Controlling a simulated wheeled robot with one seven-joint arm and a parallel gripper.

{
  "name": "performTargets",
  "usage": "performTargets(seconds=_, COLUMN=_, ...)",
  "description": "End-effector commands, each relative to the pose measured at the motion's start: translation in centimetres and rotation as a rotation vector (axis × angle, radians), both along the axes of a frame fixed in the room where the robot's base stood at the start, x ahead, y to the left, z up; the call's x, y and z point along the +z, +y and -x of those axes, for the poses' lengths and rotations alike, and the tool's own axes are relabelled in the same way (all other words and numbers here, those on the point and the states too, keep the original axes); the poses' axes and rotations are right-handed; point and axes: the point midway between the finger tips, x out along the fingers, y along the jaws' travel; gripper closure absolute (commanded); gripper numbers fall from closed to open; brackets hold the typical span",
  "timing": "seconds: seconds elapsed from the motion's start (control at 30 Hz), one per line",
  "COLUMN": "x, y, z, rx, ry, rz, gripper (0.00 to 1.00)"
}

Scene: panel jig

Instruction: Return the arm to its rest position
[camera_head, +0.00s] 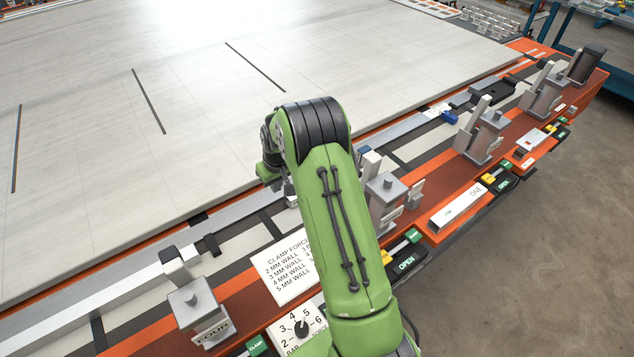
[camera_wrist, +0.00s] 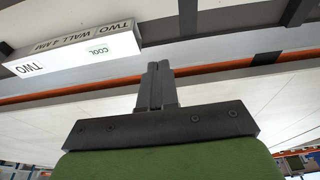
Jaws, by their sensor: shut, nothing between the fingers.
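My green arm (camera_head: 340,220) reaches up from the bottom of the head view and bends at a black-ribbed joint above the orange jig edge. Its wrist end (camera_head: 268,165) hangs to the left of that joint, near the edge of the large white panel (camera_head: 200,110). My gripper (camera_wrist: 158,68) shows in the wrist view with its two dark fingers together and nothing between them. In the head view the arm mostly hides the fingers.
A white block labelled TWO (camera_wrist: 75,50) is close by in the wrist view. Grey clamps (camera_head: 195,305) stand along the orange rail, with a clamp force card (camera_head: 283,268) and a numbered dial (camera_head: 301,327). Open floor (camera_head: 540,270) lies at right.

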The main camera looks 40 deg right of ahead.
Motion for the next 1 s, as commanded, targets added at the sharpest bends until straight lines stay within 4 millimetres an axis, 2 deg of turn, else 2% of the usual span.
performTargets(seconds=0.07, x=0.6, y=0.0, z=0.0, rx=0.0, ry=0.0, rz=0.0, gripper=1.0)
performTargets(seconds=0.47, x=0.4, y=0.0, z=0.0, rx=0.0, ry=0.001, rz=0.0, gripper=1.0)
performTargets(seconds=0.57, x=1.3, y=0.3, z=0.2, rx=0.001, ry=-0.005, rz=0.002, gripper=1.0)
performTargets(seconds=0.67, x=5.4, y=1.6, z=1.3, rx=0.007, ry=-0.029, rz=0.011, gripper=1.0)
performTargets(seconds=0.77, x=11.4, y=3.7, z=4.3, rx=0.012, ry=-0.059, rz=0.022, gripper=1.0)
performTargets(seconds=0.8, x=13.5, y=4.6, z=5.8, rx=0.011, ry=-0.07, rz=0.025, gripper=1.0)
performTargets(seconds=0.9, x=18.0, y=6.7, z=10.2, rx=0.013, ry=-0.098, rz=0.03, gripper=1.0)
performTargets(seconds=1.0, x=21.3, y=8.5, z=15.2, rx=0.012, ry=-0.131, rz=0.031, gripper=1.0)
